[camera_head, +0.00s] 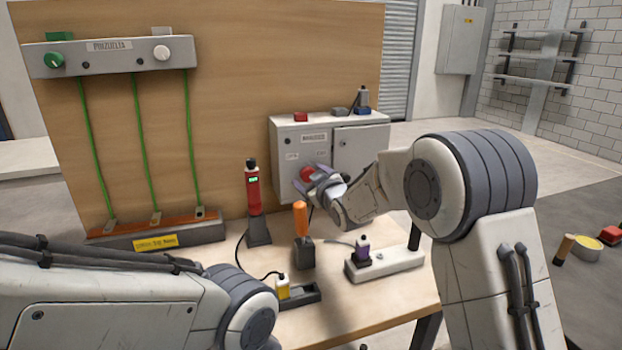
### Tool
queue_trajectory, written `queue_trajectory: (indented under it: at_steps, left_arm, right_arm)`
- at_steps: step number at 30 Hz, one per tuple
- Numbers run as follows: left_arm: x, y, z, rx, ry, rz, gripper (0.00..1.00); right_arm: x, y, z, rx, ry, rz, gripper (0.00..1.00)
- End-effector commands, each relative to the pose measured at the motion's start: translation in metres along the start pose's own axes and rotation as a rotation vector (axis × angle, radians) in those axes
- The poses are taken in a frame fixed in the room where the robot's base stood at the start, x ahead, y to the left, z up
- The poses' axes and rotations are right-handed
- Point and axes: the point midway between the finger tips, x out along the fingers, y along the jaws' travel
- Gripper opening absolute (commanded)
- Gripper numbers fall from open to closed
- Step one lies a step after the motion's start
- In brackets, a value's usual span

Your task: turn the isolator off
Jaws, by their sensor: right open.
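The isolator is a pale grey box (288,139) with a label, standing on the bench against the wooden board. A round red knob (307,173) shows on the lower part of its front, partly hidden by my right gripper. My right gripper (313,181) is open, with its fingertips at the red knob. I cannot tell whether the fingers touch the knob or which way the knob is turned. My left arm crosses the bottom left, and its gripper is out of view.
A yellow plug (283,287) sits nearer. Green cables run down the board (235,70) to an orange strip.

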Motion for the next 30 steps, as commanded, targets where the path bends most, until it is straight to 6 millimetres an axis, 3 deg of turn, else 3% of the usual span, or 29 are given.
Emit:
queue_trajectory:
  at_steps: [5, 18, 30]
  left_arm:
    - [0.004, 0.0, 0.0, 0.0, 0.0, 0.0, 0.5]
    - [0.015, -0.001, 0.001, 0.0, 0.0, 0.0, 0.5]
    - [0.016, -0.001, 0.001, 0.0, 0.0, 0.0, 0.5]
  right_arm:
    - [-0.015, 0.0, 0.0, 0.001, 0.0, 0.001, 0.8]
    - [-0.093, 0.0, 0.0, -0.001, 0.001, 0.0, 0.8]
    - [-0.104, -0.001, 0.0, -0.001, 0.001, -0.001, 0.8]
